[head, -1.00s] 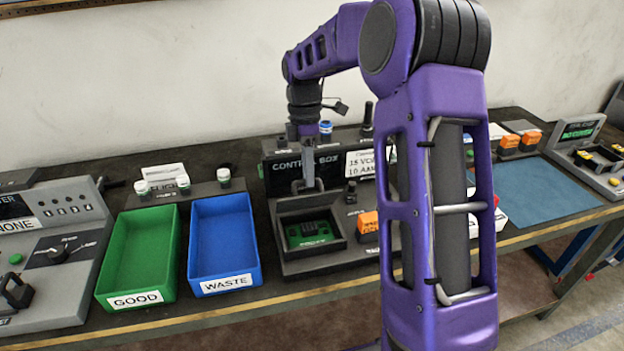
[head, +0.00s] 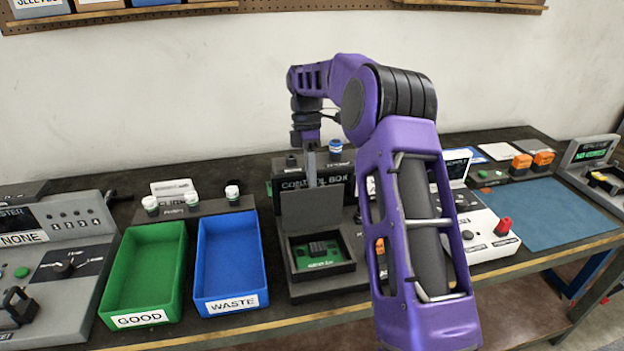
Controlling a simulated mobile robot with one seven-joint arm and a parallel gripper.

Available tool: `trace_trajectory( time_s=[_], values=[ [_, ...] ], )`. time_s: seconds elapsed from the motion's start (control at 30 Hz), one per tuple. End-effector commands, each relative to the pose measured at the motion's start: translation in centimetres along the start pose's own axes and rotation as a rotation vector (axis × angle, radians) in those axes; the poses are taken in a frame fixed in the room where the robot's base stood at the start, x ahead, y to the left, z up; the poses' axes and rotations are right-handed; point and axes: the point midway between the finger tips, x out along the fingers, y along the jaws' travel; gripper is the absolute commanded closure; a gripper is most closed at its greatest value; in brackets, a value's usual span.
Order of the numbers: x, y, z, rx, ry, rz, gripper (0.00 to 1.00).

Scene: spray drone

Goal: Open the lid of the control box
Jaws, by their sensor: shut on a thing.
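The control box (head: 325,289) stands on the bench right of the blue bin, under a dark panel lettered "CONTROL BOX" (head: 290,183). Its lid (head: 310,212) shows as a grey plate standing about upright at the back of the box. The box's inside is exposed, with a green circuit board (head: 318,254) in it. My gripper (head: 311,182) points down at the lid's top edge and is shut on the lid; its fingertips are small and partly merge with the lid. My arm hides the right part of the station.
A green GOOD bin (head: 113,312) and a blue WASTE bin (head: 206,295) stand close on the left. A white device with a red knob (head: 504,224) stands right of my arm. A blue mat (head: 545,212) lies clear farther right.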

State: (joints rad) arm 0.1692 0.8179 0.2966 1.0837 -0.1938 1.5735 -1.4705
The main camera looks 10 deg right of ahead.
Motion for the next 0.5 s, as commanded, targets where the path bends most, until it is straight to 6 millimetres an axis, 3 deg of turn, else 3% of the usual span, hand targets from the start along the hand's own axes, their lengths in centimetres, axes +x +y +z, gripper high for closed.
trace_trajectory(
  time_s=[0.47, 0.5],
  values=[
    [0.57, 0.04, 0.07, 0.000, -0.001, -0.022, 1.00],
    [0.56, 0.05, 0.07, 0.000, -0.001, -0.022, 0.80]
  ],
)
